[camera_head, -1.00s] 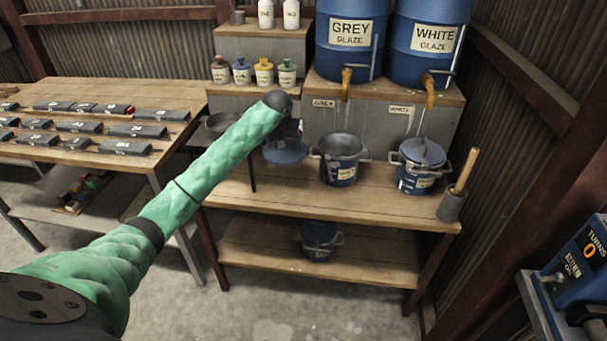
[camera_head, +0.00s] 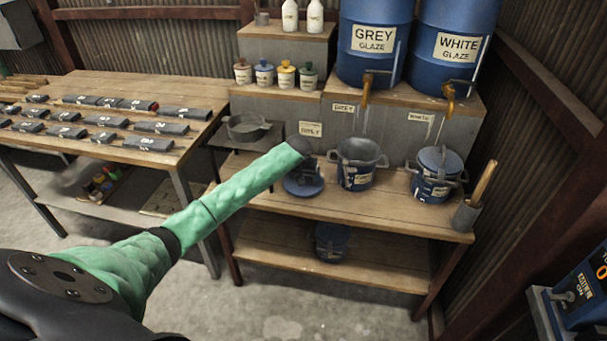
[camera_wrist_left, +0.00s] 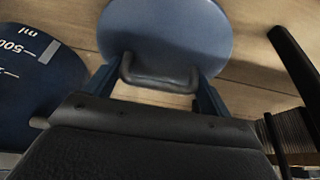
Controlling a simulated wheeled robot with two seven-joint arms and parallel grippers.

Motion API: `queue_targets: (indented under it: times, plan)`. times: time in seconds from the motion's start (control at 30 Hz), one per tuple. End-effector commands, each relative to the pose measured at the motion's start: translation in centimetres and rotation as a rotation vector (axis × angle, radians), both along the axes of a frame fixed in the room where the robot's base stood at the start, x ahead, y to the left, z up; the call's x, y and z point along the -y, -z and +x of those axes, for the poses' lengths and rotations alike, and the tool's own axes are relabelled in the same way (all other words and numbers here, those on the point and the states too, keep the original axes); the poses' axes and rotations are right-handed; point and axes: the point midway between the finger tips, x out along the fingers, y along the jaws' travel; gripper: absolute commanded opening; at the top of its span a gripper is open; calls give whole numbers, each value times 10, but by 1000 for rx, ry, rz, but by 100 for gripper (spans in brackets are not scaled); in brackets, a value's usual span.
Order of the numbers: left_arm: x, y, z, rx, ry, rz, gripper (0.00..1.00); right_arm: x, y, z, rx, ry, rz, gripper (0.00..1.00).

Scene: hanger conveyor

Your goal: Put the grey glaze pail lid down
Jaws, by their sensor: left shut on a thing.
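The grey glaze pail lid is a blue disc (camera_head: 303,186) with a dark handle, just left of the open grey glaze pail (camera_head: 357,178) on the wooden bench top. The lid fills the top of the left wrist view (camera_wrist_left: 165,28), its handle (camera_wrist_left: 160,80) between the fingers. My left gripper (camera_head: 308,167) is shut on that handle, over the lid. The lid lies nearly flat at bench-top level; I cannot tell whether it touches the wood. The forearm and wrist partly hide the gripper. My right gripper is not in view.
A white glaze pail (camera_head: 434,187) with its lid on and a grey pot with a wooden handle (camera_head: 467,215) stand to the right. A sieve-like pan (camera_head: 248,128) is behind left. Glaze barrels (camera_head: 375,40) stand behind. Bare bench top (camera_head: 390,205) lies in front of the pails.

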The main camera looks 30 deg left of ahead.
Motion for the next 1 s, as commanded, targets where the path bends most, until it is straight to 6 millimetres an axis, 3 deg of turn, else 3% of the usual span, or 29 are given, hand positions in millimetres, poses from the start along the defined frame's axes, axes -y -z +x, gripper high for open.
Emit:
queue_targets:
  times: [0.37, 0.4, 0.47, 0.87, 1.0]
  plan:
    - [0, 2, 0, 1, 0, 0, 57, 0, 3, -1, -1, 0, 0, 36]
    - [0, 3, 0, 1, 0, 0, 87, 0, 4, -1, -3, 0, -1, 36]
    - [0, 2, 0, 1, 0, 0, 99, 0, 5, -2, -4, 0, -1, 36]
    - [0, -5, -2, 2, 0, 1, 100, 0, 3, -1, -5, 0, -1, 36]
    - [3, -24, -10, 3, 0, 0, 100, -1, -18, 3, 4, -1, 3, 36]
